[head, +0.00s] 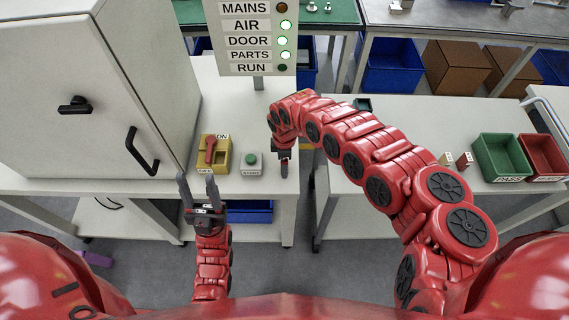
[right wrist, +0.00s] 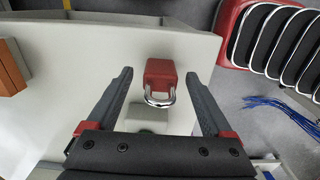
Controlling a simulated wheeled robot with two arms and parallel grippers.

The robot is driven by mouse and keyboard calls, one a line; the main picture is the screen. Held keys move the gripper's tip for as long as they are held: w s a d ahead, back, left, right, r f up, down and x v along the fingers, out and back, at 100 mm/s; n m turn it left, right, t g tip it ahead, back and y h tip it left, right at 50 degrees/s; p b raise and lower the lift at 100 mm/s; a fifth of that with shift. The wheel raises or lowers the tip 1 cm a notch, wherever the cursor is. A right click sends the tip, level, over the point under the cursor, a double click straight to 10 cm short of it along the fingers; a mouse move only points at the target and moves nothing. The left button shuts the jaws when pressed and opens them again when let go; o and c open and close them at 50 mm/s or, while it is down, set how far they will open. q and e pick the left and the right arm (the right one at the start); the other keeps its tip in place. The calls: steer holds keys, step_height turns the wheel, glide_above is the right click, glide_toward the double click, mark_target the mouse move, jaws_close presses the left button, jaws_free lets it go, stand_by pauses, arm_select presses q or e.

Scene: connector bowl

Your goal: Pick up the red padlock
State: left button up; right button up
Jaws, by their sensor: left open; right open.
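The red padlock (right wrist: 160,72) shows in the right wrist view over a white surface, its silver shackle towards the gripper's palm. My right gripper (right wrist: 159,80) is open, with one finger on each side of the padlock and visible gaps between. I cannot tell how far ahead of the fingers it lies. In the head view, the right gripper (head: 284,165) points down near the white bench's right end, and I cannot make out the padlock there. My left gripper (head: 197,185) is open and empty in front of the bench edge, below the yellow box with the red handle.
A yellow switch box (head: 222,160) with a red handle and a green-button box (head: 251,165) stand on the left bench (head: 275,205). A grey cabinet (head: 80,90) stands left. A green bin (head: 502,157) and red bin (head: 543,155) sit right. A gap separates the benches.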

jaws_close()
stand_by(0.4)
steer(key=shift+r, duration=0.1)
